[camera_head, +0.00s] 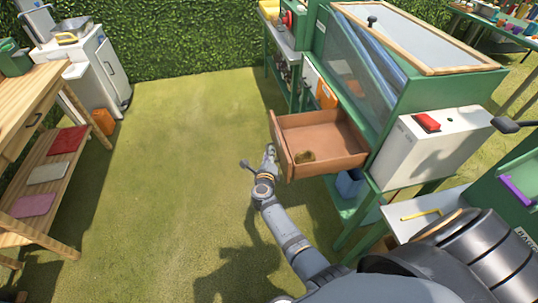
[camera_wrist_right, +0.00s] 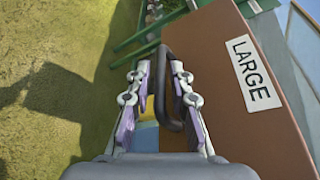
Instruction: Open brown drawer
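The brown drawer (camera_head: 325,138) is pulled well out of the green cabinet (camera_head: 375,75), and its inside shows. A small olive-brown item (camera_head: 305,156) lies in it near the front. My right gripper (camera_head: 269,155) is at the drawer's front face. In the right wrist view, the drawer front (camera_wrist_right: 235,75) bears a white "LARGE" label (camera_wrist_right: 253,73) and a dark loop handle (camera_wrist_right: 171,85). The fingers of my right gripper (camera_wrist_right: 158,95) stand apart, with the handle between them, close to the right finger. A gap shows on the left side. My left gripper is out of view.
A white box with a red button (camera_head: 428,121) stands right of the drawer. A blue bin (camera_head: 349,183) sits below it. A wooden table (camera_head: 35,95) with a lower shelf is at left. Open grass (camera_head: 170,150) lies left of the drawer.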

